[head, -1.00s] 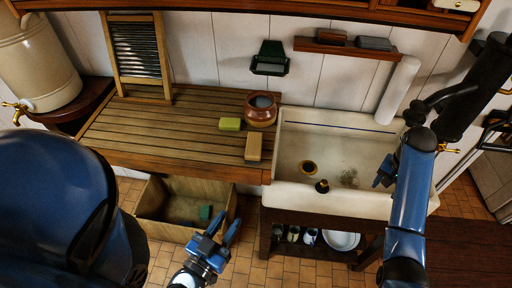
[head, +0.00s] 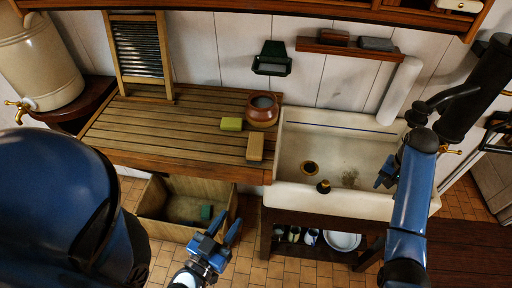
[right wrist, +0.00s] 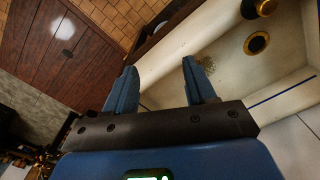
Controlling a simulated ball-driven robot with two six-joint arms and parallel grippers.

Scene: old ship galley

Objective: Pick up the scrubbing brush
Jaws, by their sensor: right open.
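A tan wooden-looking block (head: 255,147), which appears to be the scrubbing brush, lies near the front right edge of the slatted drainboard (head: 135,125); its bristles cannot be made out. My left gripper (head: 218,232) is open and empty, low in front of the drainboard and near the crate, apart from the block. My right gripper (head: 383,173) is at the right side of the sink, well right of the block. In the right wrist view, the right gripper (right wrist: 160,72) is open with nothing between its fingers, and the block is not in that view.
A yellow-green block (head: 231,124) and a brown pot (head: 262,110) stand behind the tan block. The white sink (head: 300,197) adjoins the drainboard on the right. A wooden crate (head: 165,229) below holds a teal block (head: 206,212). A washboard (head: 139,50) leans at the back.

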